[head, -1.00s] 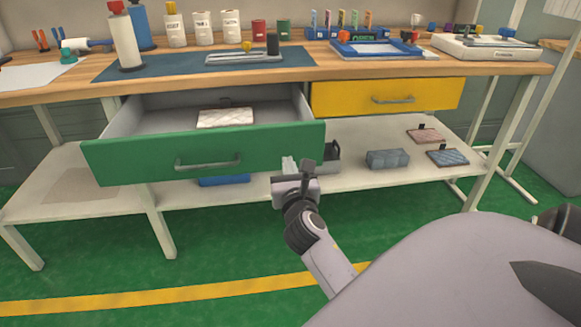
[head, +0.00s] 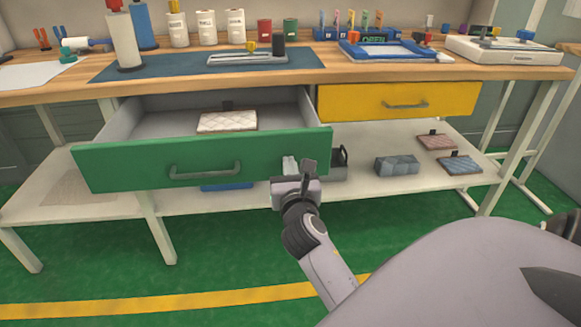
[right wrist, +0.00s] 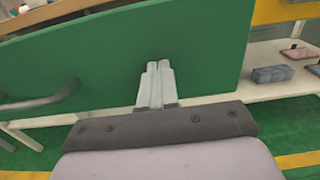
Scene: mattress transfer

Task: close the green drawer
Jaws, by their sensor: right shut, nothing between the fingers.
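The green drawer (head: 125,166) is pulled well out from under the workbench, with a grey handle (head: 205,170) on its front. Inside it lies a small pale quilted mattress (head: 227,122). The drawer front (right wrist: 110,62) and part of its handle (right wrist: 40,100) fill much of the right wrist view. My right gripper (head: 290,165) is shut and empty, in front of the drawer front's right part, right of the handle. Its fingertips (right wrist: 157,68) overlap the green panel; I cannot tell whether they touch it. My left gripper is not in view.
A yellow drawer (head: 440,99) to the right is shut. The lower shelf (head: 360,200) holds a grey block (head: 397,165) and two small mattresses. The bench top (head: 300,75) carries jars, rolls and trays. Green floor lies open in front.

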